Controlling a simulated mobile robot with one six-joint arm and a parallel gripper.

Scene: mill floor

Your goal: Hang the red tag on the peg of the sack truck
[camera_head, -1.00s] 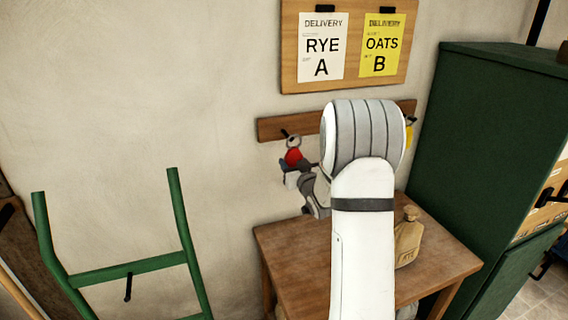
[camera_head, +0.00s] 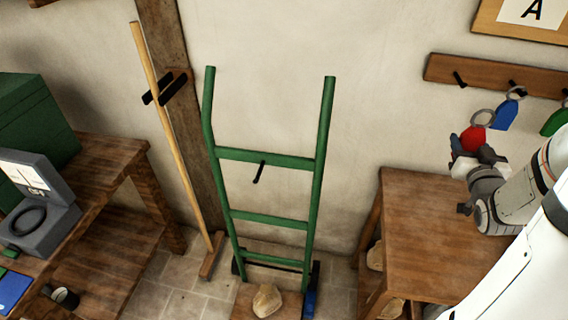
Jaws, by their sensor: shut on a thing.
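The red tag (camera_head: 472,138) has a pale ring (camera_head: 482,117) at its top. My gripper (camera_head: 473,150) is shut on the red tag and holds it over the small wooden table, below the wall rack. The ring stands up above the jaws. The green sack truck (camera_head: 213,140) stands upright against the wall in the middle of the view. Its dark peg (camera_head: 258,172) sticks out from the upper crossbar and is bare. The gripper is well to the right of the peg.
A wooden rack (camera_head: 440,70) on the wall carries a blue tag (camera_head: 506,115) and a green tag (camera_head: 556,122). A small wooden table (camera_head: 420,255) stands below. A broom (camera_head: 165,120) leans left of the truck. A workbench (camera_head: 115,160) with a scale (camera_head: 45,195) is at left.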

